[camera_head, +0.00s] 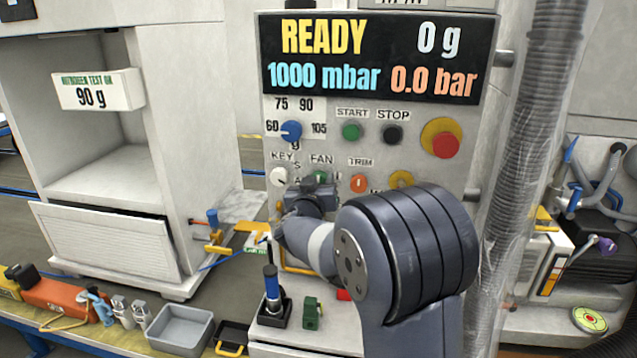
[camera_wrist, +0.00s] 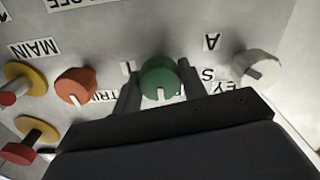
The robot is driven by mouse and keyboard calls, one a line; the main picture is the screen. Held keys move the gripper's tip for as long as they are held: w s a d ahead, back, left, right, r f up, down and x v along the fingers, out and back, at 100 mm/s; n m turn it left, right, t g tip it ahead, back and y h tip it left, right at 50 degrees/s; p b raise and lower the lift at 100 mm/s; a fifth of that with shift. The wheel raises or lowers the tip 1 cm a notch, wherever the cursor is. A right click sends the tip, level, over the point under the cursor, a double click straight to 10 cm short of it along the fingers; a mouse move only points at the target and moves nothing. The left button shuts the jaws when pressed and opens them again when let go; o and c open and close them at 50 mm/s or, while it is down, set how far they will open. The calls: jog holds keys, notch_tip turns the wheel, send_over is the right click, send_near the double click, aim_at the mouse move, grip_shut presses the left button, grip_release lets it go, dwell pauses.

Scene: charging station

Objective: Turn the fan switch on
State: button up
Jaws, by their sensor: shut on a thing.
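The fan switch is a green round knob (camera_head: 320,177) under the FAN label on the control panel (camera_head: 330,130). In the wrist view, which shows the panel upside down, the green knob (camera_wrist: 160,76) sits between the two dark fingers of my gripper (camera_wrist: 158,84). The fingers are shut on its sides. A white pointer mark on the knob points toward the bottom of the wrist picture. In the head view my gripper (camera_head: 312,192) is at the panel and partly covers the knob and the labels around it.
A white key switch (camera_wrist: 257,68) and an orange trim knob (camera_wrist: 76,87) flank the green knob closely. A blue dial (camera_head: 291,131), START button (camera_head: 352,131), STOP button (camera_head: 392,134) and red emergency button (camera_head: 445,146) are above. A ribbed hose (camera_head: 545,100) hangs at right.

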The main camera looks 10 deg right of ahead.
jog(key=shift+c, duration=1)
jog(key=m+b, duration=0.2)
jog(key=m, duration=0.2)
jog(key=shift+f+m, duration=0.1)
jog(key=shift+m, duration=0.3)
jog(key=m+b, duration=0.2)
jog(key=m, duration=0.2)
jog(key=shift+m, duration=0.3)
jog(key=m+b, duration=0.2)
jog(key=m, duration=0.2)
jog(key=shift+m+b, duration=1.1)
jog(key=shift+m, duration=1.2)
